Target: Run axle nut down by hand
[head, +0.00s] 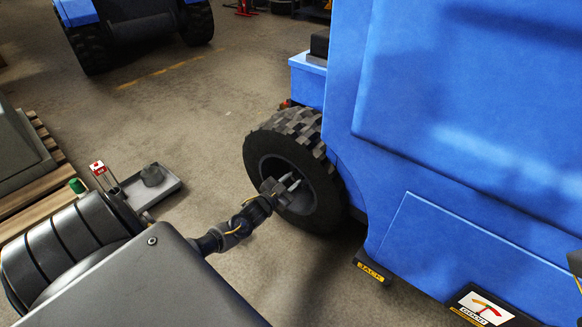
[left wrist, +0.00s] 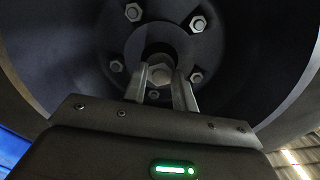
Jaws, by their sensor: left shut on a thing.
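The wheel (head: 262,143) of the blue machine has a chunky black tyre and a dark recessed rim. My left gripper (head: 289,183) reaches into the rim at the hub. In the left wrist view the hub (left wrist: 187,50) carries several bolts around a dark central bore. The axle nut (left wrist: 160,74), a grey hex, sits at the centre, between the two fingers of my left gripper (left wrist: 163,88). The fingers are shut on it. How far the nut sits on its thread is hidden.
A grey tray (head: 165,187) lies left of my arm, near a pallet (head: 35,215). Another blue vehicle (head: 135,28) stands at the back. The floor between is clear.

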